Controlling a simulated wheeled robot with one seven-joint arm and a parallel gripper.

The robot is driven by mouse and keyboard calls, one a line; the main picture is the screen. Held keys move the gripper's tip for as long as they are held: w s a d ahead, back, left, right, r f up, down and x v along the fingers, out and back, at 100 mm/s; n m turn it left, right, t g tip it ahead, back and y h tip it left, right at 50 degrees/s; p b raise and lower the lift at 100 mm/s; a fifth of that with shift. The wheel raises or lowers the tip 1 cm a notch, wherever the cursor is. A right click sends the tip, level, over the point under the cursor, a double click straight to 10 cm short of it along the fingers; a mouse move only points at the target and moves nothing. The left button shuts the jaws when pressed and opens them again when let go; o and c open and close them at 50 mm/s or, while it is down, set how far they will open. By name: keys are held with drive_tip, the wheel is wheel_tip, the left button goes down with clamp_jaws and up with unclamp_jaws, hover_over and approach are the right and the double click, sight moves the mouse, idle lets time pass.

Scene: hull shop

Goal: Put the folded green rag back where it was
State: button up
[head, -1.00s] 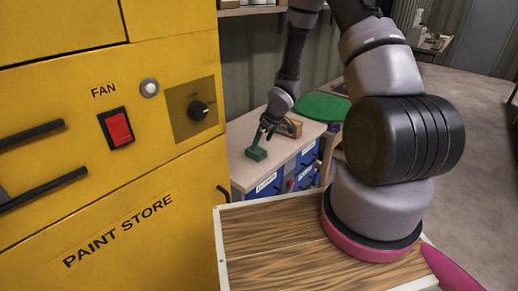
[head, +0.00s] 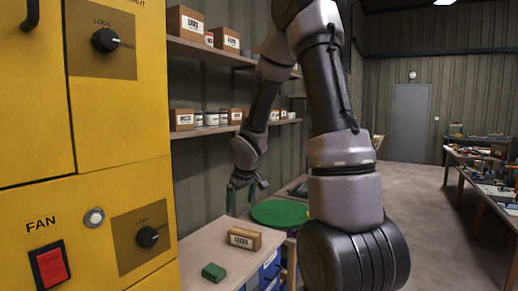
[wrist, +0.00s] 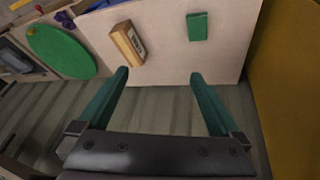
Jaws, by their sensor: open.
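The folded green rag (head: 214,272) lies flat on the pale bench top, near the yellow cabinet, and it also shows in the wrist view (wrist: 197,26). My gripper (head: 246,196) is open and empty, raised above and behind the bench top, apart from the rag. In the wrist view my gripper's (wrist: 158,76) two green fingers are spread wide, with nothing between them.
A labelled wooden block (head: 243,238) lies on the bench beside the rag. A green round mat (head: 279,214) lies beyond it. The yellow paint store cabinet (head: 85,180) stands at left. Wall shelves (head: 205,131) hold boxes and tins behind my arm.

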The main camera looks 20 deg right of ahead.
drive_tip(key=s+r+m+t, duration=0.1)
drive_tip(key=s+r+m, duration=0.1)
drive_tip(key=s+r, duration=0.4)
drive_tip(key=s+r+m, duration=0.2)
drive_tip(key=s+r, duration=0.2)
drive_tip(key=r, duration=0.5)
drive_tip(key=s+a+r+m+y, duration=0.1)
drive_tip(key=s+r+m, duration=0.1)
drive_tip(key=s+r, duration=0.2)
drive_tip(key=s+a+r+m+t+y, duration=0.1)
drive_tip(key=s+r, duration=0.3)
drive_tip(key=s, duration=0.6)
drive_tip(key=shift+a+m, duration=0.4)
drive_tip(key=shift+a, duration=0.15)
